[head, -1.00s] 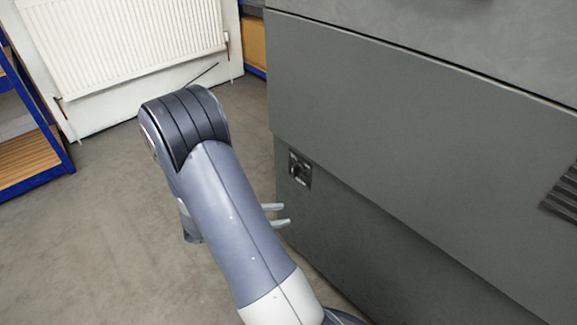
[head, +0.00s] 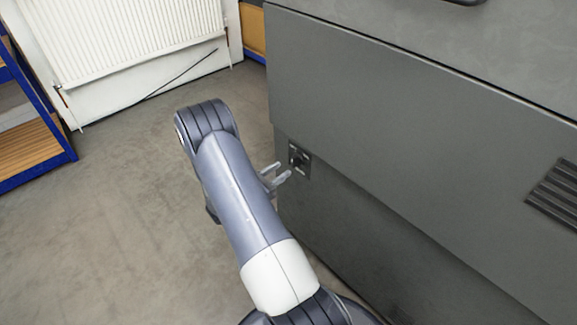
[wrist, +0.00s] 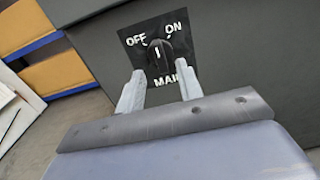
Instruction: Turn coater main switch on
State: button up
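The main switch (wrist: 158,53) is a dark rotary knob with a white mark on a black plate (wrist: 128,42) lettered OFF, ON and MAIN. OFF is at the upper left and ON at the upper right; the white mark on the knob looks near vertical in the wrist view, so I cannot tell its setting surely. In the head view the switch plate (head: 299,158) sits low on the grey coater's (head: 400,80) side. My gripper (head: 278,174) is open and empty, its two fingers pointing at the switch. In the wrist view the fingers (wrist: 158,92) reach toward the knob; contact is not clear.
A vent grille (head: 556,194) is on the coater at the right. A white radiator (head: 135,40) stands at the back wall, and blue-framed shelving (head: 35,130) at the left. The floor (head: 120,210) left of my arm is clear.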

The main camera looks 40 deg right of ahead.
aim_at(292, 163)
jog(key=shift+d, duration=2.25)
grip_shut()
